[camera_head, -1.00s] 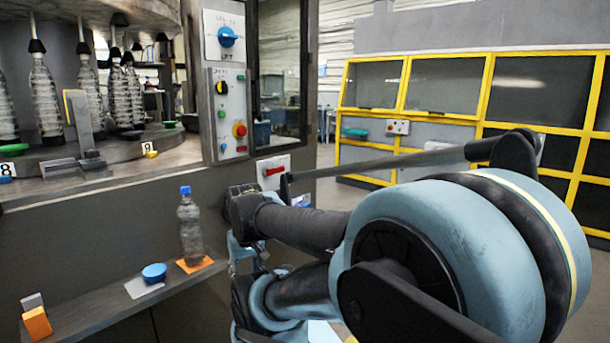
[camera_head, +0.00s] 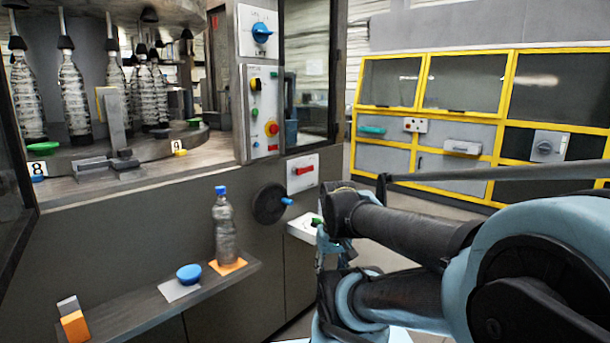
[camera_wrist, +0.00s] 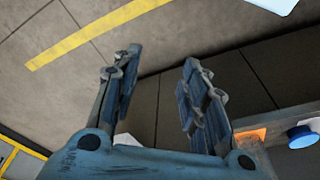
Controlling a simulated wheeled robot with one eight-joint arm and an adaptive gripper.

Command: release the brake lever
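I cannot tell for sure which part is the brake lever. A red handle (camera_head: 303,170) lies nearly level on a white plate on the machine's front. Below it, to the left, is a black disc (camera_head: 269,204) with a blue knob. A white box (camera_head: 305,226) with a green button sits lower right of the disc. My gripper (camera_wrist: 161,58) is open and empty in the wrist view, with floor and a dark panel behind its fingers. In the head view my arm hides most of it. No lever shows between the fingers.
A shelf (camera_head: 140,313) in front holds a bottle (camera_head: 225,230) on an orange pad, a blue cap (camera_head: 189,273) and an orange block (camera_head: 75,324). A control panel (camera_head: 260,110) is above. A yellow-framed enclosure (camera_head: 480,120) stands behind at the right. Floor lies between.

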